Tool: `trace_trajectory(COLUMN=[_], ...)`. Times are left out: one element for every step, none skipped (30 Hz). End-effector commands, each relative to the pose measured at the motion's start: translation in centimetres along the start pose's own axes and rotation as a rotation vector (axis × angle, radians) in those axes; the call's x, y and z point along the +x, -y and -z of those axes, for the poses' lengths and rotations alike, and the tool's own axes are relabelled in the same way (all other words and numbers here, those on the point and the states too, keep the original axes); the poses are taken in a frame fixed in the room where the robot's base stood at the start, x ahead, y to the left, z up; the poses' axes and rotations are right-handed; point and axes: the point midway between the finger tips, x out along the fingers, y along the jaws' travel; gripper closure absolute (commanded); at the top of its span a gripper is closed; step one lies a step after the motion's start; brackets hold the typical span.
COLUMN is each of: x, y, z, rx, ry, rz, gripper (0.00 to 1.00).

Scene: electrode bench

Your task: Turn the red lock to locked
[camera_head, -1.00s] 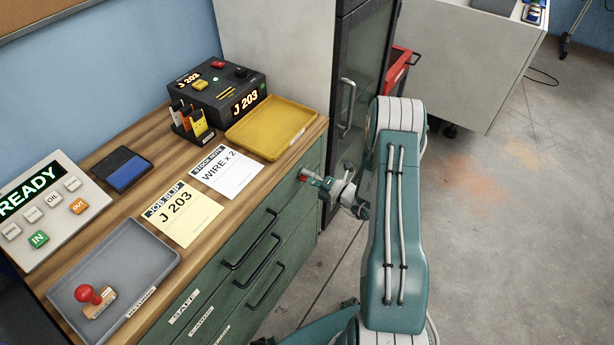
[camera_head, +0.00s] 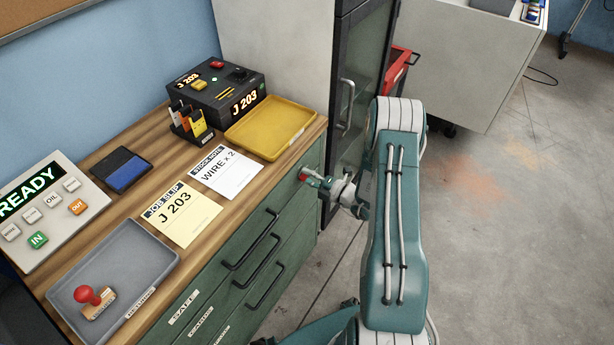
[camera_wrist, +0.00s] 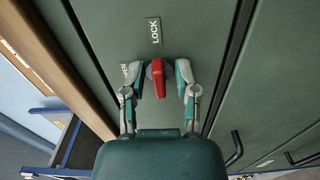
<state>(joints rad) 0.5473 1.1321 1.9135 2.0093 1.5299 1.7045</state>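The red lock (camera_wrist: 158,80) is a small lever on a round grey base on the green cabinet front. In the wrist view its lever lies nearly upright in the picture, its narrow end towards my wrist. A LOCK label (camera_wrist: 154,31) is above it; a second label is partly hidden by the left finger. My gripper (camera_wrist: 159,74) is open, with one finger on each side of the lever and a visible gap on both sides. In the head view my gripper (camera_head: 322,182) is at the cabinet's upper right front, and a bit of the red lock (camera_head: 306,174) shows.
The green cabinet's drawers have dark handles (camera_head: 252,240) just left of my gripper. On the wooden top are a yellow tray (camera_head: 285,120), a grey tray (camera_head: 140,250), paper slips and a black box (camera_head: 215,88). A dark glass-door cabinet (camera_head: 362,80) stands close behind.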

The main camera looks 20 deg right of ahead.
Motion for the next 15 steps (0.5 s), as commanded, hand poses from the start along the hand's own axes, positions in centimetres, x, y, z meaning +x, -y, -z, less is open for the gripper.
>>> trace_trajectory(x=[-0.1, -0.1, -0.1, -0.1, -0.1, -0.1, 0.0, -0.1, -0.2, -0.3, -0.5, -1.0, -1.4, -1.9, -2.6], y=[0.3, 0.3, 0.2, 0.2, 0.2, 0.2, 0.1, 0.1, 0.1, 0.1, 0.1, 0.1, 0.1, 0.1, 0.1], z=[0.0, 0.0, 0.0, 0.1, 0.1, 0.1, 0.1, 0.1, 0.1, 0.1, 0.0, 0.0, 0.0, 0.0, -0.1], rx=[0.004, 0.004, 0.003, 0.003, 0.002, 0.002, 0.002, 0.002, 0.001, 0.001, 0.001, 0.001, 0.001, 0.002, 0.002], ry=[0.004, 0.003, 0.003, 0.002, 0.002, 0.001, 0.001, 0.001, 0.001, 0.001, 0.002, 0.003, 0.004, 0.004, 0.005], rz=[0.007, 0.006, 0.006, 0.005, 0.005, 0.004, 0.004, 0.003, 0.003, 0.003, 0.003, 0.003, 0.003, 0.003, 0.002], gripper=[0.51, 0.51, 0.51, 0.51, 0.51, 0.51, 0.51, 0.51, 0.51, 0.51, 0.51, 0.51, 0.51, 0.51, 0.51])
